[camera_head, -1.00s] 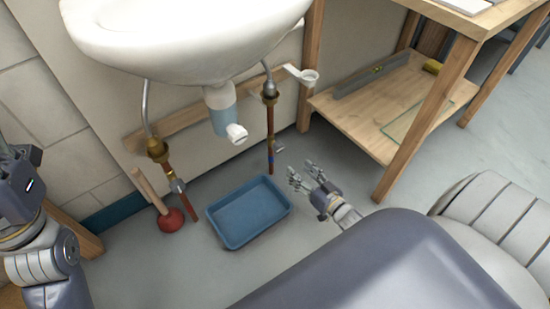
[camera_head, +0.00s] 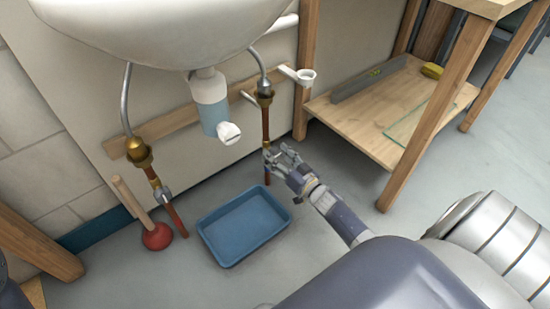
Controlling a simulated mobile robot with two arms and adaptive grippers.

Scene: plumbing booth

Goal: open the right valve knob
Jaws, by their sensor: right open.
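The right copper pipe (camera_head: 265,125) runs down from a brass fitting under the sink. Its valve knob is largely hidden by my right gripper (camera_head: 273,157), whose open fingers are at the pipe at about valve height. I cannot tell whether the fingers touch the knob. The left copper pipe (camera_head: 174,214) has its own valve (camera_head: 162,193), well away from my right gripper. My left gripper is out of view.
A blue tray (camera_head: 232,258) lies on the floor below the pipes. A red plunger (camera_head: 156,237) stands by the left pipe. The sink (camera_head: 150,30) and its drain trap (camera_head: 212,103) hang above. A wooden shelf unit (camera_head: 405,150) stands at right.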

